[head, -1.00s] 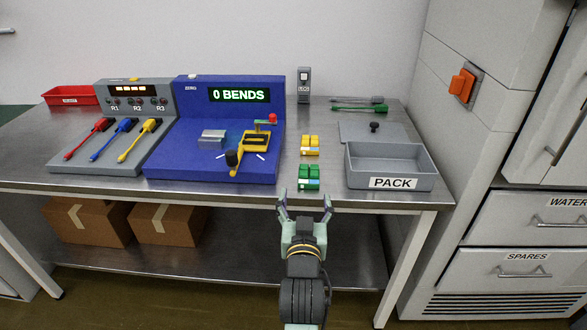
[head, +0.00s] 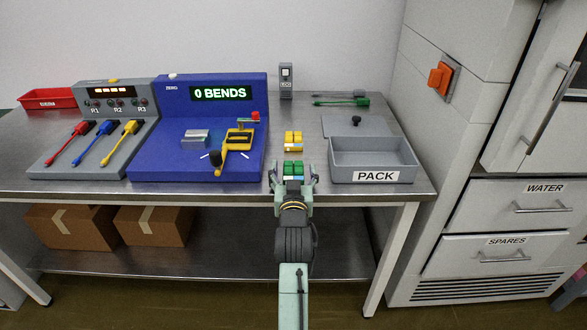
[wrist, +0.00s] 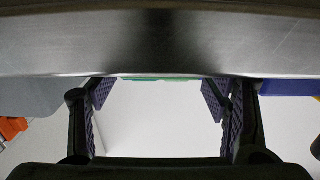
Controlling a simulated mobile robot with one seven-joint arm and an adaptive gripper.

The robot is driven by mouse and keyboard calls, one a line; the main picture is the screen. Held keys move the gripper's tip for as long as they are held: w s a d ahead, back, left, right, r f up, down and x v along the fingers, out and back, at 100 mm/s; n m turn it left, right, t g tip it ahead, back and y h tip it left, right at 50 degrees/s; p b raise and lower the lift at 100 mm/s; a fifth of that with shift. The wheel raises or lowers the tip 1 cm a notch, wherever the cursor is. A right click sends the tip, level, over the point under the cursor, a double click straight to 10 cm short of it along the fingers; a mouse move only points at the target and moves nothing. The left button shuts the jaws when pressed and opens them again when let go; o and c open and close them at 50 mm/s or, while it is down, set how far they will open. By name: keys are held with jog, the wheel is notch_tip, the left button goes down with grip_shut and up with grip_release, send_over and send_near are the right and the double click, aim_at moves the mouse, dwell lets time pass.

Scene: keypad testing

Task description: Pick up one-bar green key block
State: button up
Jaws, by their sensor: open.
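The green key block (head: 293,169) sits on the steel table near its front edge, in front of the yellow key block. My gripper (head: 292,176) is open at the table's front edge, with its fingers on either side of the green block in the head view. I cannot tell whether they touch it. In the wrist view my open gripper (wrist: 160,110) has nothing between its pads, and a thin green strip of the block (wrist: 160,78) shows at the table surface. The bar marking on the block is too small to read.
The yellow key block (head: 293,141) stands just behind. The grey PACK tray (head: 370,176) is to the right. The blue bending machine (head: 190,170) is to the left, with the grey lever panel (head: 70,165) beyond it. The table edge (head: 240,187) runs close under my gripper.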

jog(key=shift+w, duration=0.1)
jog(key=c, duration=1.2)
jog(key=shift+c, duration=0.5)
